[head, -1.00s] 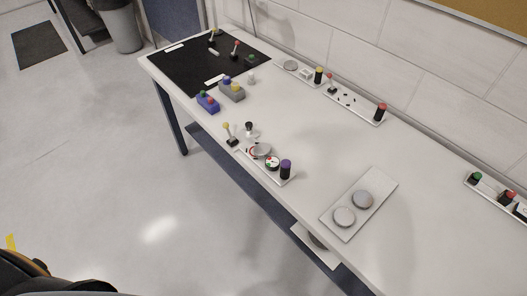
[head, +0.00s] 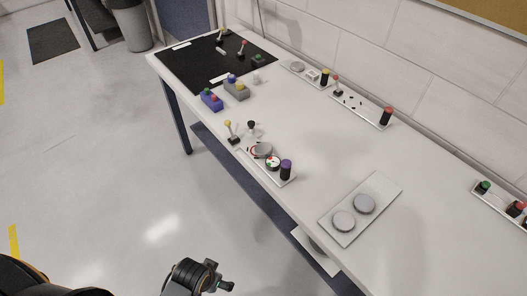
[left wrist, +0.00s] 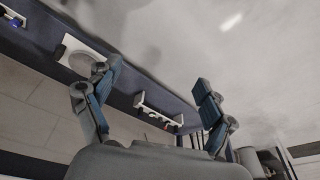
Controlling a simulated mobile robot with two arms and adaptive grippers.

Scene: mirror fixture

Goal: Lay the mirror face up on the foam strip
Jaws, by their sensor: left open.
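I cannot tell for certain which thing is the mirror. Two round grey discs, one nearer (head: 344,221) and one farther (head: 364,203), lie flat on a pale rectangular plate (head: 335,236) at the table's front right. Another round disc (head: 262,150) lies on the small tray at the front edge. I cannot pick out a foam strip. My left gripper (left wrist: 157,75) is open and empty in the left wrist view, its two fingers wide apart. In the head view only part of its arm shows at the bottom, below and in front of the table. My right gripper is not in view.
The white table (head: 300,130) is clear in its middle.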

